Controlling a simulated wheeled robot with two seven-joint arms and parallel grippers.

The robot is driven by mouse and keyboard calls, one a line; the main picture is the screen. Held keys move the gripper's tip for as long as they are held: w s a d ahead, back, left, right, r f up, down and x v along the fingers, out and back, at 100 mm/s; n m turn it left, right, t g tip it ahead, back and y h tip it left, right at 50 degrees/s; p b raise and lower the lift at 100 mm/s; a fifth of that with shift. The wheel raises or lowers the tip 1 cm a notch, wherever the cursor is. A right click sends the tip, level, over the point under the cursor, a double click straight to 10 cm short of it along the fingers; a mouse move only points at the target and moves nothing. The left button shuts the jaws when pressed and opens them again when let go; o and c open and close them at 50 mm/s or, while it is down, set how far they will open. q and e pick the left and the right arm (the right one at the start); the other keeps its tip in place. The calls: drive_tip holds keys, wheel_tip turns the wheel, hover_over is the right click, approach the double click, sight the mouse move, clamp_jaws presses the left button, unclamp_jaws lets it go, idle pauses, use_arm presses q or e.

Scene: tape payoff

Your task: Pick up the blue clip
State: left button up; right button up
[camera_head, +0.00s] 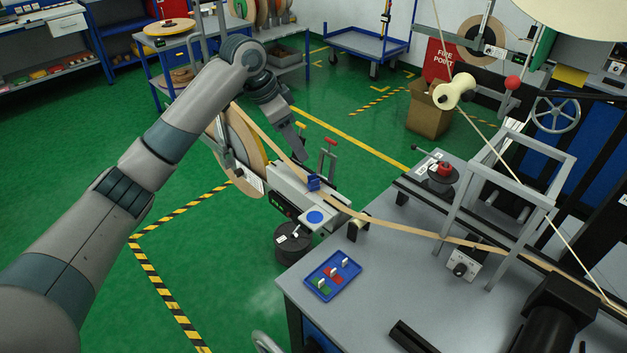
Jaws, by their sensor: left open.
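A small blue clip (313,183) sits at the tape path on the grey payoff block, beside the tan tape (268,143). My left gripper (300,156) points down just above and left of the clip. It is open, and there appears to be a gap between it and the clip. Its fingers are small and partly hidden by its own body. A blue tray (313,290) on the grey bench holds a green and a red piece with white tabs, and another white tab at its far end. My right gripper is not in view.
A large tape reel (238,142) stands behind my left arm. A blue disc (316,217) lies on the block's front. A grey frame (500,195) stands on the bench (385,290), whose middle is mostly clear.

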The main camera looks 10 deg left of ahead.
use_arm(q)
drive_tip(key=s+x, duration=0.1)
drive_tip(key=x, duration=0.2)
drive_tip(key=p, duration=0.2)
hover_over(311, 178)
drive_tip(key=a, duration=0.1)
drive_tip(key=f, duration=0.4)
drive_tip(key=shift+s+f, duration=0.2)
drive_tip(key=shift+s, duration=0.05)
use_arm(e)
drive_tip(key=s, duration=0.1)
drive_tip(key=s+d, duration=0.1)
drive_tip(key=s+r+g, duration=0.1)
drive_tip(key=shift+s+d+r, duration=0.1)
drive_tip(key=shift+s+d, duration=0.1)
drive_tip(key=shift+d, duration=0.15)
use_arm(q)
drive_tip(key=shift+f+p, duration=0.35)
drive_tip(key=shift+f, duration=0.15)
drive_tip(key=p+x, duration=0.1)
drive_tip(key=x, duration=0.2)
drive_tip(key=shift+s+a+f, duration=0.1)
drive_tip(key=shift+s+f, duration=0.05)
drive_tip(key=shift+s, duration=0.05)
drive_tip(key=shift+w+f, duration=0.15)
drive_tip(key=shift+f, duration=0.35)
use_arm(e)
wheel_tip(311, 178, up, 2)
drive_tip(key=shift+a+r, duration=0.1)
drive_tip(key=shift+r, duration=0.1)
